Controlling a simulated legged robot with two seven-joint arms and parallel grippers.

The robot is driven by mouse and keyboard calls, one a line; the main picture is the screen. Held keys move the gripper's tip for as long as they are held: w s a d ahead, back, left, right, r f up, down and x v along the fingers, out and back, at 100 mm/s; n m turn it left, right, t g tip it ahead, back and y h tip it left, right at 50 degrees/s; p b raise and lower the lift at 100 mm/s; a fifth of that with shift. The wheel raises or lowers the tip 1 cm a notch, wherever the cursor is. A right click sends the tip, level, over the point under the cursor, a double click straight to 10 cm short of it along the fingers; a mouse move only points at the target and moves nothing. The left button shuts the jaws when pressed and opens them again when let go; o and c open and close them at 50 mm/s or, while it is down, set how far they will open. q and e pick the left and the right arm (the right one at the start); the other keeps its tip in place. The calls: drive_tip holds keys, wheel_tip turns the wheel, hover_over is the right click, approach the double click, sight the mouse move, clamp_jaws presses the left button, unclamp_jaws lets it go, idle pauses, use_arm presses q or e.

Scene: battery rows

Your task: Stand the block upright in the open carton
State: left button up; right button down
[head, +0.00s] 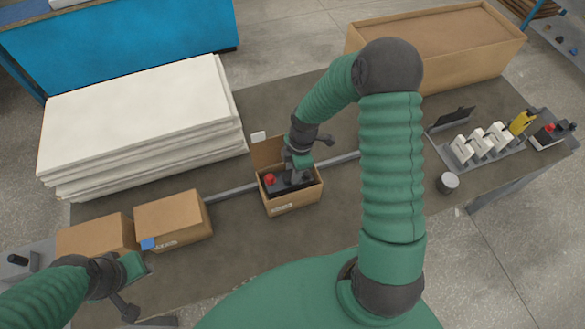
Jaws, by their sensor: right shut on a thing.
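The open carton (291,205) stands near the middle of the table, its back flap raised. A dark block (279,187) with a red cap at its left end is inside it, its top near the rim. The carton walls hide its lower part, so I cannot tell whether it touches the bottom or stands fully upright. My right gripper (297,177) reaches down into the carton from above and is shut on the block; its fingertips are partly hidden. My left gripper (132,290) is at the lower left, away from the carton; its finger gap is unclear.
Two closed cartons (173,216) stand left of the open one. A stack of white sheets (145,120) lies behind them. A grey rail (232,192) runs beside the carton. A large box (450,45) is at back right. A tray of white parts (482,150) and a small can (447,183) are right.

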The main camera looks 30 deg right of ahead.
drive_tip(key=shift+d+f, duration=0.1)
drive_tip(key=shift+f, duration=0.05)
drive_tip(key=shift+s, duration=0.1)
drive_tip(key=shift+f, duration=0.15)
drive_tip(key=shift+a+f, duration=0.2)
drive_tip(key=c, duration=1.5)
unclamp_jaws()
drive_tip(key=o, duration=0.5)
drive_tip(key=shift+s, duration=0.1)
